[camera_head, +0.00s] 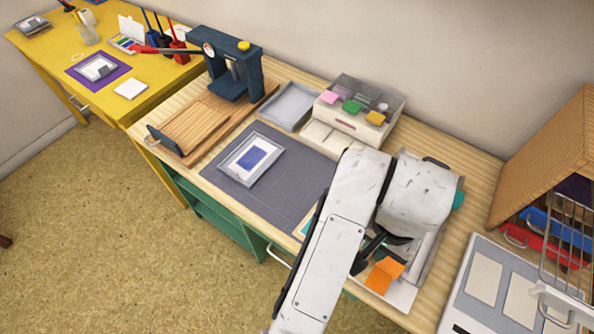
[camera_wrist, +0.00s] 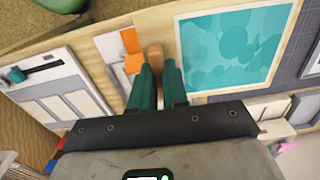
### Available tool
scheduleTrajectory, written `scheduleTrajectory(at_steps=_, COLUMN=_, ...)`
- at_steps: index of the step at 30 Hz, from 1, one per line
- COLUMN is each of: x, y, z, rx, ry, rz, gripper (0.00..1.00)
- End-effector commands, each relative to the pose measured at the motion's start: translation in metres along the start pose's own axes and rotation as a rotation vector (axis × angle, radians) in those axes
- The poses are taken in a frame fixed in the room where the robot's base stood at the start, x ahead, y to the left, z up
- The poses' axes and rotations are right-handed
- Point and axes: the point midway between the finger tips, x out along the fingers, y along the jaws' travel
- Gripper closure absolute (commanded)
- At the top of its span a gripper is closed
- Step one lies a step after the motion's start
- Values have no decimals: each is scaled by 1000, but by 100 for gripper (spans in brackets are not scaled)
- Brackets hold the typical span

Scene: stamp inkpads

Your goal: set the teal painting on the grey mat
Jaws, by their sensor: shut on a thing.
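The teal painting (camera_wrist: 230,48), with its cream border, lies to the right of my gripper in the wrist view. In the head view only a teal corner (camera_head: 303,227) shows beside my arm, at the front right of the grey mat (camera_head: 225,177). The mat also shows at the painting's right in the wrist view (camera_wrist: 312,25). My gripper (camera_wrist: 158,75) has teal fingers shut on a tan, rounded, wood-coloured piece (camera_wrist: 155,54). I cannot tell whether this piece joins the painting.
A frame with a blue print (camera_head: 250,160) lies on the mat. Orange notes (camera_head: 385,272) lie right of my arm. A dark blue press (camera_head: 233,70), a grey tray (camera_head: 288,105) and a box of coloured pads (camera_head: 358,108) stand behind. The mat's front left is clear.

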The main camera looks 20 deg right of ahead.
Motion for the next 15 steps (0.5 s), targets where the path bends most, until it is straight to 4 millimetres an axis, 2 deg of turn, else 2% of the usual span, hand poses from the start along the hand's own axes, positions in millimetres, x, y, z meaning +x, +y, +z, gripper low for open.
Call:
scheduleTrajectory(at_steps=8, x=6, y=-6, z=5, rx=-41, ry=-1, rz=-1, gripper=100)
scheduleTrajectory(at_steps=11, x=10, y=-15, z=-2, rx=-41, ry=-2, rz=0, gripper=100)
scheduleTrajectory(at_steps=15, x=22, y=-38, z=-20, rx=-40, ry=-4, rz=2, gripper=100)
